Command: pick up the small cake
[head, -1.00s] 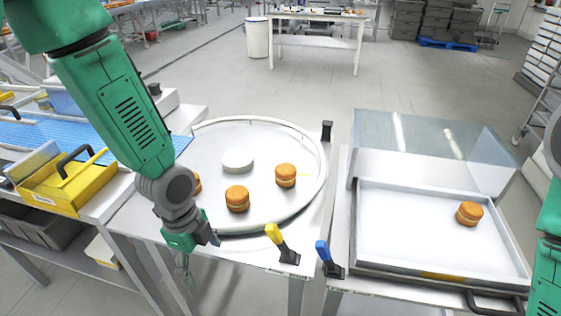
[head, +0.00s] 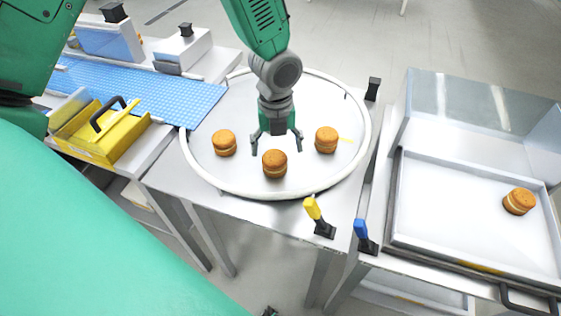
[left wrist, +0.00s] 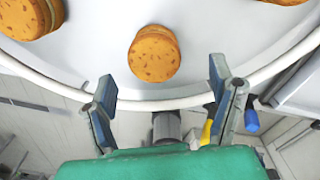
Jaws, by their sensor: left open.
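Three small round cakes, orange-brown with a pale filling, stand on the round white-rimmed table (head: 340,184): a left cake (head: 224,143), a middle cake (head: 275,164) and a right cake (head: 326,140). A fourth cake (head: 519,201) sits in the tray at the right. My left gripper (head: 277,146) is open and empty, pointing down just behind and above the middle cake. In the left wrist view, the middle cake (left wrist: 154,54) lies beyond the open fingertips (left wrist: 163,88), roughly centred between them and apart from both. My right gripper is not in view.
The white tray (head: 440,225) has a clear upright cover (head: 480,110) behind it. A yellow-handled clamp (head: 318,217) and a blue-handled clamp (head: 364,237) stand at the front edges. A yellow box (head: 100,135) and a blue mat (head: 150,91) are at the left.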

